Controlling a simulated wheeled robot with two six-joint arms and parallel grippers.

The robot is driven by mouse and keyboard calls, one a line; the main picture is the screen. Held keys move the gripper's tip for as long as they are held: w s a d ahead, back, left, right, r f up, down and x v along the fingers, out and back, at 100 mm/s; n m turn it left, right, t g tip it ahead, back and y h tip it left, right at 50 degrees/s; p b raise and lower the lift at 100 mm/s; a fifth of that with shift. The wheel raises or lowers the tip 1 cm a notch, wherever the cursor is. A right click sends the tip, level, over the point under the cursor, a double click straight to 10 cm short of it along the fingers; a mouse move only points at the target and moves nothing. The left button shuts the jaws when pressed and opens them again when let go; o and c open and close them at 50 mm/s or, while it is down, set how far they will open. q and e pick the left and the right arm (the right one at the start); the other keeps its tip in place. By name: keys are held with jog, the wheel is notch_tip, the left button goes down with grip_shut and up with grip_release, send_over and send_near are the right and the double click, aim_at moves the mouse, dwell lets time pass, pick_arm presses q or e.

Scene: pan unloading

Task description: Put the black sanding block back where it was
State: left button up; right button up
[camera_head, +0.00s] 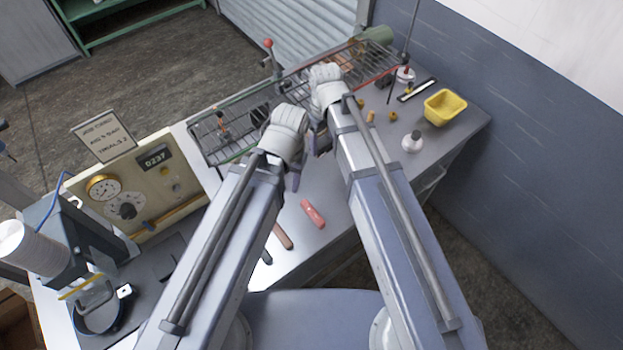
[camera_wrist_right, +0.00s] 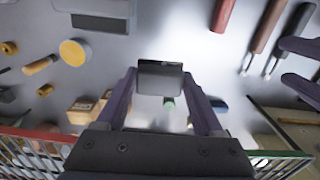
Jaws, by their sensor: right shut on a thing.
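My right gripper (camera_wrist_right: 162,88) is shut on the black sanding block (camera_wrist_right: 160,78), a small dark block with a grey face, held between the two fingertips in the right wrist view. In the head view my right gripper (camera_head: 318,142) is over the middle of the bench, and my arm hides the block there. My left gripper (camera_head: 294,181) is just left of it over the bench, mostly hidden by its own wrist. Its two fingers show apart at the right edge of the right wrist view (camera_wrist_right: 300,68), with nothing seen between them.
A wire rack (camera_head: 213,153) runs along the bench's far side. A yellow bin (camera_head: 444,107) and a white-based round item (camera_head: 412,143) stand at right. A red-handled tool (camera_head: 312,213) and a brown-handled tool (camera_head: 283,237) lie near the front edge. A gauge panel (camera_head: 130,195) stands at left.

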pick_arm(q)
notch_tip(320, 180, down, 3)
jog(key=b, duration=0.2)
pick_arm(e)
jog(key=a+f, duration=0.3)
jog(key=a, duration=0.1)
pick_arm(q)
jog(key=b, duration=0.6)
send_over(289, 213)
notch_tip(289, 213, down, 6)
jog(key=shift+w+d+f, duration=0.1)
jog(key=shift+d+f, duration=0.05)
jog(key=shift+f, duration=0.1)
pick_arm(e)
send_over(309, 175)
notch_tip(309, 175, down, 6)
jog(key=shift+w+f, duration=0.1)
jog(key=shift+f, duration=0.1)
pick_arm(q)
jog(key=shift+f, duration=0.1)
pick_arm(e)
jog(key=shift+f, duration=0.1)
pick_arm(q)
notch_tip(309, 175, down, 4)
jog(key=b, duration=0.4)
jog(key=shift+r, duration=0.25)
pick_arm(e)
notch_tip(309, 175, down, 4)
jog(key=shift+r, duration=0.25)
